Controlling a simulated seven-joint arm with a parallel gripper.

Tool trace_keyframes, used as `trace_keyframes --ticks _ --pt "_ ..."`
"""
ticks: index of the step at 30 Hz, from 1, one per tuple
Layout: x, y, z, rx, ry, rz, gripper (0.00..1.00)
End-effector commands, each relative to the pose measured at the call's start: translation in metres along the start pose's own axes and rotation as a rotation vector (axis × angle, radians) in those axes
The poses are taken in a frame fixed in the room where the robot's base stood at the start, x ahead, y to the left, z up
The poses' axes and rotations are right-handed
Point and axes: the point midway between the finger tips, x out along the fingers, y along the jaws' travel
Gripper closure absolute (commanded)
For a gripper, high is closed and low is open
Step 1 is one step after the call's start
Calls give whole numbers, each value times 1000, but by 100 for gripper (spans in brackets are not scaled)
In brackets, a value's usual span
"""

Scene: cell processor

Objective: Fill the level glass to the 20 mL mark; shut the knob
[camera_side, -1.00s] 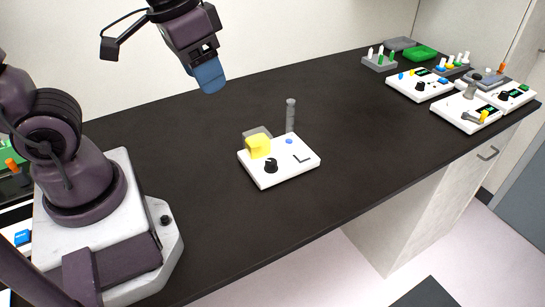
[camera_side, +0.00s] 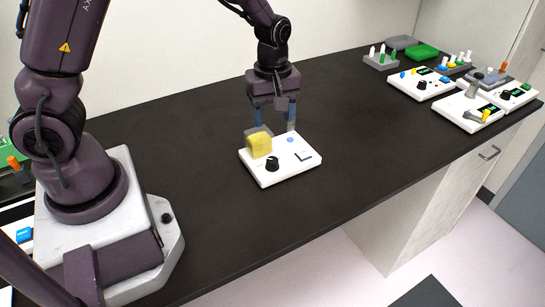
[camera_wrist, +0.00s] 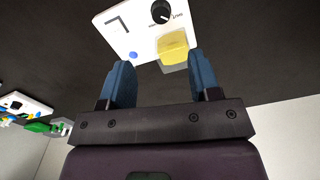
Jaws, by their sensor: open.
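A white device (camera_side: 283,170) stands on the black bench, with a black knob (camera_side: 272,164) near its front edge. The knob also shows at the top of the wrist view (camera_wrist: 160,12). A yellow block (camera_side: 259,145) sits by a grey see-through box at the device's back left. The grey level glass (camera_side: 291,127) stands at the device's back and is mostly hidden by my right-hand finger; its level cannot be read. My gripper (camera_side: 275,122) points down over the device's back edge. Its blue fingers are apart with nothing seen held between them.
Other white devices (camera_side: 420,87) and a grey rack (camera_side: 380,61) with coloured pegs stand at the far right. A green tray (camera_side: 422,52) lies behind them. The bench around the white device is clear.

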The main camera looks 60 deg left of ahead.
Motion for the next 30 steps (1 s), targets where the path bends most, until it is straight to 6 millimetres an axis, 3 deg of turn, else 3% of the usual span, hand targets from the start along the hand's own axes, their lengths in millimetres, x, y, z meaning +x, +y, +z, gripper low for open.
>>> trace_keyframes --ticks 18,30 --pt "110 -1 0 4 -1 -4 43" --pt "124 -1 0 4 -1 -1 43"
